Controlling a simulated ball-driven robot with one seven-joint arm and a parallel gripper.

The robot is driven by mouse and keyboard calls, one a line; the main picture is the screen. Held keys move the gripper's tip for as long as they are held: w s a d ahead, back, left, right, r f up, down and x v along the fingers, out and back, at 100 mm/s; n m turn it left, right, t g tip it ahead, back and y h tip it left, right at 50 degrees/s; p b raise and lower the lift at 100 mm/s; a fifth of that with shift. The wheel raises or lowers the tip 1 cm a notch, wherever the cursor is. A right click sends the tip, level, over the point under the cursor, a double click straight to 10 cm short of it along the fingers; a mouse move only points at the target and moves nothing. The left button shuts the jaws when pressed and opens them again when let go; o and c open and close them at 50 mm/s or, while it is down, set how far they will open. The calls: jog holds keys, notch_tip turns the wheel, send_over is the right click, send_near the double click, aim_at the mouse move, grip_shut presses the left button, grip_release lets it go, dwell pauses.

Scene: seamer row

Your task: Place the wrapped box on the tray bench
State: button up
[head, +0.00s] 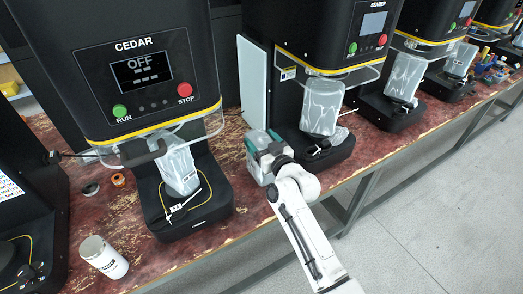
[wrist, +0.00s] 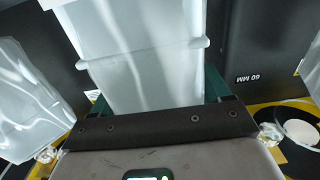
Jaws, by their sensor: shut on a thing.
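My gripper (head: 265,150) is over the bench front, between the CEDAR machine and the machine to its right. In the wrist view its teal fingers (wrist: 158,95) are shut on a pale, glossy wrapped box (wrist: 145,60), one finger on each side. I cannot make out a separate tray bench.
The CEDAR machine (head: 140,70) reads OFF. A worn red-brown bench (head: 228,150) runs under the machines. A white canister (head: 102,256) and small rolls (head: 119,180) are at left. Grey floor (head: 440,210) is clear at right.

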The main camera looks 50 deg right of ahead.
jog(key=shift+f+b, duration=0.3)
jog(key=shift+f, duration=1.3)
jog(key=o, duration=1.8)
jog(key=shift+f, duration=0.1)
jog(key=shift+o, duration=0.2)
jog(key=shift+r, duration=0.2)
